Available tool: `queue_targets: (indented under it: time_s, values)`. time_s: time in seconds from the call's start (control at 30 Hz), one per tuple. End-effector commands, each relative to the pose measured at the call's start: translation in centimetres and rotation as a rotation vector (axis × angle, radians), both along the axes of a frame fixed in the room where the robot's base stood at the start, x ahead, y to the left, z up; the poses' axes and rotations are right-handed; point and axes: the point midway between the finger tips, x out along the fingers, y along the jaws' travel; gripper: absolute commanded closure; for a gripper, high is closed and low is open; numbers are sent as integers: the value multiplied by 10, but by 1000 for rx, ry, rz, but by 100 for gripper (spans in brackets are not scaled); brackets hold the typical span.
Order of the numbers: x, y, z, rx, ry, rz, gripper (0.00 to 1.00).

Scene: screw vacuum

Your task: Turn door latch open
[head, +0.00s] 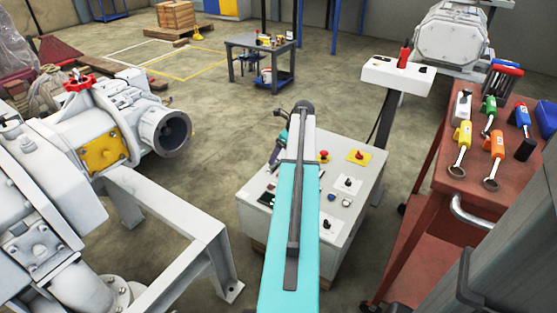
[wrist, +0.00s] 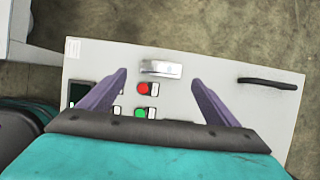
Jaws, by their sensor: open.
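My gripper (wrist: 159,77) is open and empty in the wrist view, with its two purple fingers spread over a pale panel (wrist: 215,70). A short silver bar-like fitting (wrist: 161,69) lies between the fingertips in the picture; I see no contact. A black bar handle (wrist: 267,83) is on the panel to the right, outside the fingers. I cannot tell which of these two is the door latch. In the head view my teal arm reaches the white control cabinet (head: 360,170), and my gripper (head: 276,152) is at its left side, partly hidden by the arm.
A red button (wrist: 143,88) and a green button (wrist: 140,112) sit between the fingers in the wrist view. White pump machinery (head: 100,135) stands at left. A red tool cart (head: 430,180) stands at right. Bare floor (head: 215,90) lies behind the cabinet.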

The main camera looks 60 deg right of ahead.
Motion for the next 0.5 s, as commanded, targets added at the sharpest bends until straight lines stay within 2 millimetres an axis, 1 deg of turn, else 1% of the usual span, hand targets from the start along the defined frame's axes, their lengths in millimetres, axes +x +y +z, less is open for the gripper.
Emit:
queue_targets:
  time_s: [0.03, 0.2, 0.4, 0.5]
  values:
    - [4, 0, -9, 1, 0, 1, 16]
    - [13, 0, -31, 1, 1, 0, 16]
    - [20, -1, -49, 0, 0, 0, 16]
    - [22, 0, -54, 0, 0, 0, 16]
